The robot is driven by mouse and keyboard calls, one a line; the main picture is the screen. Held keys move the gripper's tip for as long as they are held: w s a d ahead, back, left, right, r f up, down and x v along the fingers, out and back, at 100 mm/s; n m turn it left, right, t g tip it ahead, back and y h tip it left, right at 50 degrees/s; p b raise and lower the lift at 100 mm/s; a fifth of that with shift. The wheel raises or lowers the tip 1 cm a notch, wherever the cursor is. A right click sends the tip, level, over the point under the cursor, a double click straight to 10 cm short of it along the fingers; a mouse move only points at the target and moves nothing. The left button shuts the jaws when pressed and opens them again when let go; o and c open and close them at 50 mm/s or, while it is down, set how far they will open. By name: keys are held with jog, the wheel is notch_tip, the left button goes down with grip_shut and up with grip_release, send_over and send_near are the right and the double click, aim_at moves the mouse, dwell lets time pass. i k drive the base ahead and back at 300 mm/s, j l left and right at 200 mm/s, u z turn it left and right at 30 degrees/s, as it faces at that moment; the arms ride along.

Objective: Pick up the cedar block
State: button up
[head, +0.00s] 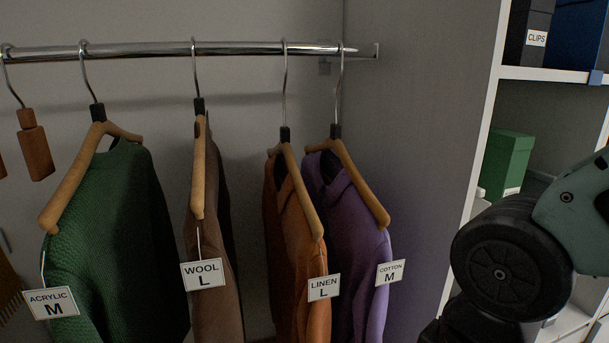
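A reddish-brown wooden block (35,152) hangs from a metal hook on the rail at the far left of the head view. It looks like the cedar block. A smaller wooden piece (27,118) sits just above it, below the hook. The block hangs upright, slightly tilted, left of the green garment and apart from it. My arm shows at the right edge, far from the block. My gripper is not in view.
A chrome rail (240,48) holds wooden hangers with a green garment (125,235), a brown one (215,250), an orange one (292,255) and a purple one (345,225), all tagged. Shelving at right holds a green box (508,160) and a box labelled CLIPS (530,25).

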aim_at(32, 140)
jog(key=u, duration=1.5)
